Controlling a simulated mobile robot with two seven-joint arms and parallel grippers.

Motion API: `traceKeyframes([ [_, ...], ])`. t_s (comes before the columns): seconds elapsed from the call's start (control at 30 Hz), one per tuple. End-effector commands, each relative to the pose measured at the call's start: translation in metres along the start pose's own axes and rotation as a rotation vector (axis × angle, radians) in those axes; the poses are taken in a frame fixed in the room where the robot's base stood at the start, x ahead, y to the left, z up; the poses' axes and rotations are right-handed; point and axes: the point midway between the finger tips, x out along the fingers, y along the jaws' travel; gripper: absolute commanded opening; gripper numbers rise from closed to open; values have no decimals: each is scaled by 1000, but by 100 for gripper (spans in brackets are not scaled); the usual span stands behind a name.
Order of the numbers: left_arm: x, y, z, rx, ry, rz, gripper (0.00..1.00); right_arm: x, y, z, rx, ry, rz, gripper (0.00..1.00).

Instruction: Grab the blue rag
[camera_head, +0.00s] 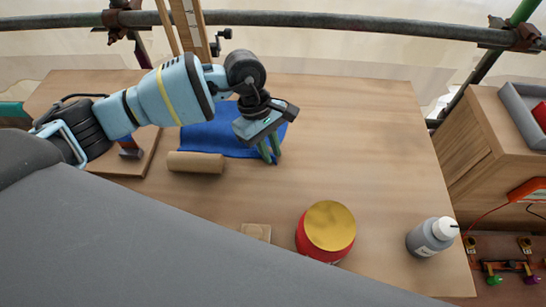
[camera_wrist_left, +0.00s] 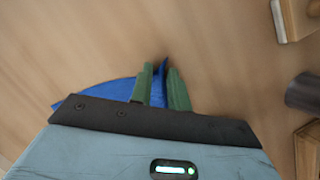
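The blue rag (camera_head: 205,138) lies spread on the wooden table, partly behind my left arm. My left gripper (camera_head: 270,158) points down at the rag's right front part. In the left wrist view, the rag (camera_wrist_left: 105,94) shows to the left of the green fingers (camera_wrist_left: 162,80). A narrow fold of it rises between the fingers, which are close together on it. Much of the rag is hidden behind the gripper body in that view. My right gripper is not in view.
A tan roll (camera_head: 196,162) lies close in front of the rag. A red jar with a gold lid (camera_head: 329,226), a small wooden block (camera_head: 256,231) and a grey bottle with a white cap (camera_head: 431,237) stand nearer. The table's right middle (camera_head: 360,140) is clear. Scaffold pipes (camera_head: 350,26) run behind.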

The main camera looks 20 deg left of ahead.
Motion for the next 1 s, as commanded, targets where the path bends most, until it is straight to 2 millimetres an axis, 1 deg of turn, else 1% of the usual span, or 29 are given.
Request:
traceKeyframes([
  [0.03,3,-2,-1,-3,1,-7,13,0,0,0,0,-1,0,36],
  [0.23,3,-2,-2,-3,2,-8,0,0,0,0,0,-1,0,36],
  [0.47,2,-2,-1,-3,2,-8,0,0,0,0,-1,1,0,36],
  [0.57,-9,-1,3,-2,3,-4,0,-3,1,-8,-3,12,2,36],
  [0.7,-36,0,12,1,5,4,0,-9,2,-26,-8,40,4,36],
  [1.0,-85,1,31,3,4,5,0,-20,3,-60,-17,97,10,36],
])
